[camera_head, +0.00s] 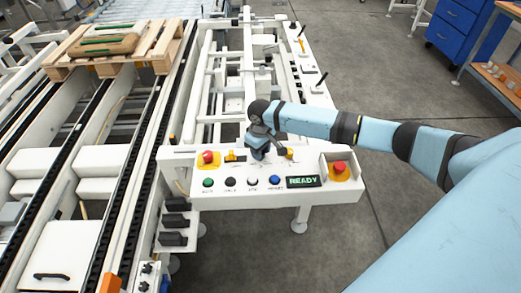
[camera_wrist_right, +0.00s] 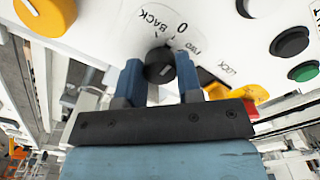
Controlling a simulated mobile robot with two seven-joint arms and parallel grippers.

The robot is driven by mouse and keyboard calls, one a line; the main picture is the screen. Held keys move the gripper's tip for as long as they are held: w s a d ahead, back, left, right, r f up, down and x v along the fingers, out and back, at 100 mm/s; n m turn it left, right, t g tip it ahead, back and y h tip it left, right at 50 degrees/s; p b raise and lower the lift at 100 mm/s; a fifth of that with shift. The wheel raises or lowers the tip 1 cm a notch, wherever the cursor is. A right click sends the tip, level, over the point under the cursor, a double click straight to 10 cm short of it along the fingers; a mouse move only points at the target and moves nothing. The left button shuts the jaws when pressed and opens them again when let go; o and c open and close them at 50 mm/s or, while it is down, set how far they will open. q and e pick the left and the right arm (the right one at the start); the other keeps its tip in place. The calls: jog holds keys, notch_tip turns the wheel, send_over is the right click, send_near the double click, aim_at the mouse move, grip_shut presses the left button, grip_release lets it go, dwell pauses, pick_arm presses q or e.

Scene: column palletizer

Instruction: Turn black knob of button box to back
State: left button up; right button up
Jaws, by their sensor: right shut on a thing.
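The white button box (camera_head: 230,200) stands at the front end of the conveyor in the head view. Its black knob (camera_wrist_right: 158,66) shows in the wrist view, below a white label reading BACK, 0 and FWD. My right gripper (camera_wrist_right: 158,60) has its two blue fingers on either side of the knob and is shut on it. Which mark the knob points to is hard to tell. In the head view my right gripper (camera_head: 258,150) is over the box's rear row of controls and hides the knob. My left gripper is not in view.
Near my gripper are a yellow knob (camera_head: 289,153), a red emergency stop (camera_head: 339,168), another red button (camera_head: 208,157) and a row with a green button (camera_head: 208,182) and a blue button (camera_head: 274,180). A READY display (camera_head: 303,181) is lit. A wooden pallet (camera_head: 160,60) lies at the back left.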

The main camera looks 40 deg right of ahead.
jog(key=shift+r+n+p, duration=0.2)
jog(key=shift+n+p, duration=0.8)
jog(key=shift+p, duration=0.5)
jog(key=shift+n+p, duration=0.8)
jog(key=shift+n, duration=0.1)
jog(key=shift+n+p, duration=0.55)
jog(key=shift+n, duration=0.25)
jog(key=shift+f+n+p, duration=0.1)
jog(key=shift+n+p, duration=0.3)
jog(key=shift+n, duration=0.3)
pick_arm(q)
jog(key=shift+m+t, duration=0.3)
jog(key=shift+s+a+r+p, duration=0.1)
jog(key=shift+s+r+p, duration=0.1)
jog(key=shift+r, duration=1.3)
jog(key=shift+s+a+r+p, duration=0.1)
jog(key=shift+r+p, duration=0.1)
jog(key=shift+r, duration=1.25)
pick_arm(e)
jog(key=shift+f+n, duration=0.1)
jog(key=shift+n, duration=0.8)
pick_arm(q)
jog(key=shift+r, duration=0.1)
pick_arm(e)
jog(key=o, duration=0.9)
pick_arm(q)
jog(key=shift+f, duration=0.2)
pick_arm(e)
jog(key=shift+o, duration=0.2)
